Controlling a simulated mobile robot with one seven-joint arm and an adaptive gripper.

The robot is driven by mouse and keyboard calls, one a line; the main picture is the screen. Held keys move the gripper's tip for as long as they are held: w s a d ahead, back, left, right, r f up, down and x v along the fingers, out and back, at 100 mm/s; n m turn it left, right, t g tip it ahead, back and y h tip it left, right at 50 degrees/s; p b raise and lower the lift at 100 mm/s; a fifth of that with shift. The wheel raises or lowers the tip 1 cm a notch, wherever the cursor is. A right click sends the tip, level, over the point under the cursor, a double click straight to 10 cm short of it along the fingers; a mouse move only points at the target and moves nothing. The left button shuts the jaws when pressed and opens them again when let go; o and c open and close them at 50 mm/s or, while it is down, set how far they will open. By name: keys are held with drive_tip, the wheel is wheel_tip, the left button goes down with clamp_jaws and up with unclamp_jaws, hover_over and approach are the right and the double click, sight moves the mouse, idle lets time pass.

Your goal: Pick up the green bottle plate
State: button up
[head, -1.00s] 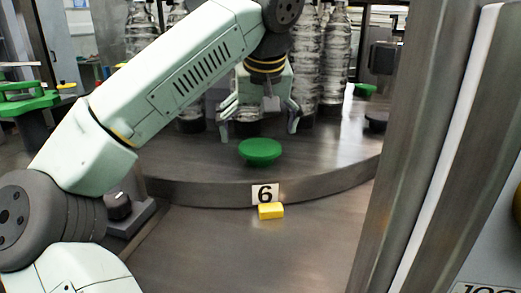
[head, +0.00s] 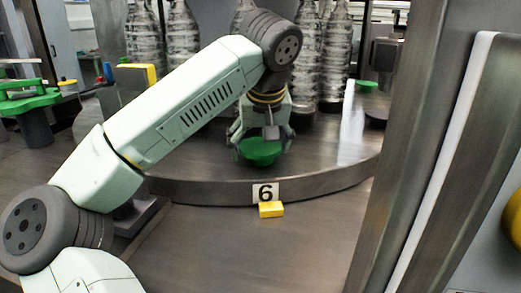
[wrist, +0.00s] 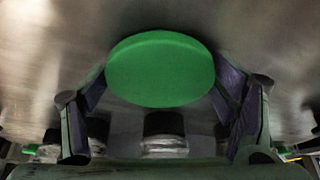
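The green bottle plate (head: 260,153) is a round green disc near the front edge of the turntable, above the "6" label. My gripper (head: 262,150) is lowered over it, with one finger on each side. In the wrist view the green bottle plate (wrist: 160,69) lies between the two spread fingers of my gripper (wrist: 166,90). The fingers look open, with the disc's sides close to the fingertips. I cannot tell whether they touch it.
The metal turntable (head: 200,185) carries several clear bottles (head: 335,55) behind my gripper. Another green plate (head: 366,85) sits at its right rear. A metal post (head: 395,150) stands close on the right.

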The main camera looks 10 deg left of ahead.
sight(259, 141)
drive_tip(key=c, duration=0.8)
drive_tip(key=shift+r, duration=0.15)
drive_tip(key=shift+c, duration=0.2)
drive_tip(key=shift+r+p, duration=0.55)
drive_tip(key=shift+p, duration=0.1)
wheel_tip(259, 141, up, 3)
drive_tip(key=p, duration=0.3)
drive_tip(key=s+d+b, duration=0.1)
drive_tip(key=s+b, duration=0.1)
drive_tip(key=s, duration=1.3)
wheel_tip(259, 141, up, 8)
drive_tip(key=s+p, duration=0.1)
drive_tip(key=p, duration=0.1)
drive_tip(key=shift+d+f, duration=0.15)
